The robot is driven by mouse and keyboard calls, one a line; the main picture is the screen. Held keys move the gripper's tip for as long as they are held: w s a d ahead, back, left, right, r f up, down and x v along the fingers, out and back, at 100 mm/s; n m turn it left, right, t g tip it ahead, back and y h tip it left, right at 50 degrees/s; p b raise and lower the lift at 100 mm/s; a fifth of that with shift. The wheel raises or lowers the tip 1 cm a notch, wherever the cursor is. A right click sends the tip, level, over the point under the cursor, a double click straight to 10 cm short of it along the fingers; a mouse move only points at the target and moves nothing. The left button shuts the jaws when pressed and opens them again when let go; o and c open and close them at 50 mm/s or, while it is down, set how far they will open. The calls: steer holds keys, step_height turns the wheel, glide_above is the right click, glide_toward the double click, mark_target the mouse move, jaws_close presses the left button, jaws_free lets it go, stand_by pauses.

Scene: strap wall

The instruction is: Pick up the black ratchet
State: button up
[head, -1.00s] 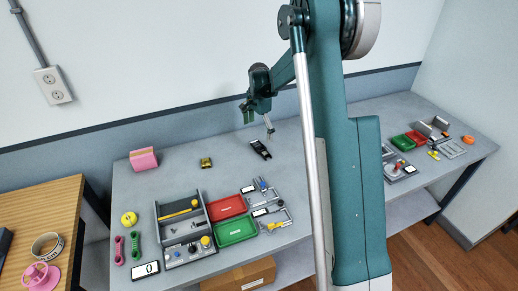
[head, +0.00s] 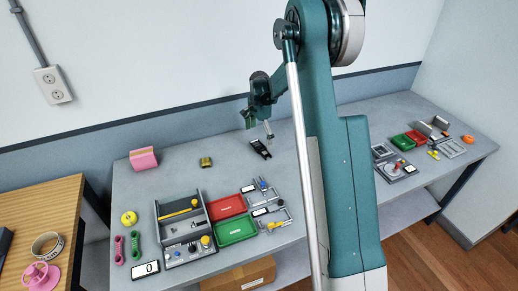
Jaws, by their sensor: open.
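The black ratchet (head: 260,149) lies on the grey table toward the back, just left of my arm's column. It looks like a small dark piece with a lighter part. My gripper (head: 269,135) hangs from the teal arm, pointing down, close to the ratchet's upper right in the picture. It is open with nothing seen between its fingers. The fingers are small in this view, and I cannot tell their height above the ratchet.
A yellow-and-black item (head: 206,162) and a pink block (head: 143,158) lie left of the ratchet. In front are a grey tray (head: 158,227), a red tray (head: 226,207) and a green tray (head: 236,230). The tabletop around the ratchet is mostly clear.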

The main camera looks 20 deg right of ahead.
mark_target(259, 147)
steer(key=shift+f, duration=0.2)
steer(key=shift+w+f, duration=0.2)
steer(key=shift+f, duration=2.45)
steer(key=c, duration=1.2)
